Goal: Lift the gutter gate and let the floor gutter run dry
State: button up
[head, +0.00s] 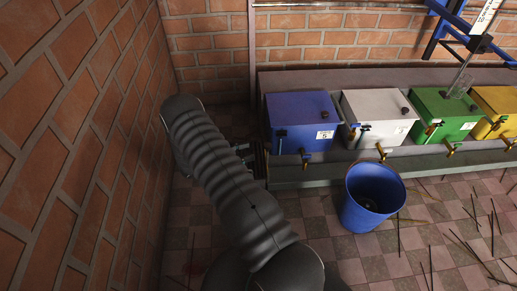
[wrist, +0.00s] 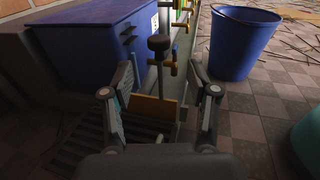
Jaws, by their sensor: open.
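The gutter gate (wrist: 152,110) is a brass-coloured plate with an upright stem and a dark round knob (wrist: 158,43) in the wrist view. My gripper (wrist: 162,68) is open, its fingers to the left and right of the stem in the picture. No contact shows, and I cannot tell how far the fingertips are from the knob in depth. A dark slatted grate (wrist: 82,140) lies left of the plate. In the head view my gripper (head: 256,160) is at the left end of a long grey trough (head: 420,164), partly hidden by my arm. Water cannot be made out.
A blue bucket (head: 372,195) stands on the tiles, also right of my gripper in the wrist view (wrist: 243,45). Blue (head: 300,120), white (head: 378,117), green (head: 443,112) and yellow boxes with taps line the back. A brick wall (head: 75,130) rises left. Thin sticks litter the right floor.

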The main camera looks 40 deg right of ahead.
jog(key=shift+v, duration=1.45)
jog(key=s+a+f+m+g+y, duration=0.2)
jog(key=s+a+m+g+y, duration=0.15)
jog(key=s+y, duration=0.4)
jog(key=s+a+r+m+t+y, duration=0.4)
jog(key=a+r, duration=0.3)
jog(key=r, duration=0.5)
jog(key=s+a+r+m+t+y, duration=0.2)
jog(key=s+a+r+m+y, duration=0.3)
jog(key=r, duration=0.7)
jog(key=s+a+r+m+t, duration=0.1)
jog(key=s+r+t, duration=0.3)
jog(key=r, duration=0.5)
jog(key=s+a+r+m+t, duration=0.1)
jog(key=s+a+r+t, duration=0.2)
jog(key=r, duration=0.6)
jog(key=shift+s+a+t+y+p, duration=0.15)
jog(key=shift+s+t+y+p, duration=0.25)
jog(key=shift+s+t, duration=0.4)
